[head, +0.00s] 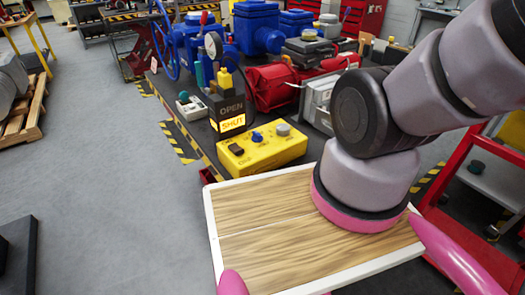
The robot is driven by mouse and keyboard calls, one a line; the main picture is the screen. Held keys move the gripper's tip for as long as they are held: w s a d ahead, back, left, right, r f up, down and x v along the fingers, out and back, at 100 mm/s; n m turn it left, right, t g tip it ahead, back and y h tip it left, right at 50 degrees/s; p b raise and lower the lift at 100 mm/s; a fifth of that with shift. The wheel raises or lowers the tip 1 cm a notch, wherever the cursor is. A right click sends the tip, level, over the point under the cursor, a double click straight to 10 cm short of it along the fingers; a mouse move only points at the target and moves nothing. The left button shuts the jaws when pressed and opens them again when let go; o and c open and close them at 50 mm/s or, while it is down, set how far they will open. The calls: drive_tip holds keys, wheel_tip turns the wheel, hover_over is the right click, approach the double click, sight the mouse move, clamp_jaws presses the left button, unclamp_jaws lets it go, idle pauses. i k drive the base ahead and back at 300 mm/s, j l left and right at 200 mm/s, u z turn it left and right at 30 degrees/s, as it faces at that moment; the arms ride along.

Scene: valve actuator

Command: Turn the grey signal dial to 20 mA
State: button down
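A yellow control box (262,152) sits on the dark bench top in the middle of the head view. A round grey dial (283,130) is on its top at the right end. A blue knob (257,137) is in the middle and a black switch (236,149) at the left end. The dial's pointer and scale are too small to read. My arm rises at the right and leaves the picture at the top right.
A black indicator (231,108) behind the box reads OPEN and SHUT, with SHUT lit amber. A small white device (188,107) stands left of it. A red actuator (270,87) and blue valve bodies (257,27) stand behind. Open grey floor (100,180) lies left.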

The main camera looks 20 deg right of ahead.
sight(282, 130)
drive_tip(key=l, duration=0.65)
drive_tip(key=k+l, duration=0.1)
drive_tip(key=l, duration=0.55)
drive_tip(key=u, duration=0.05)
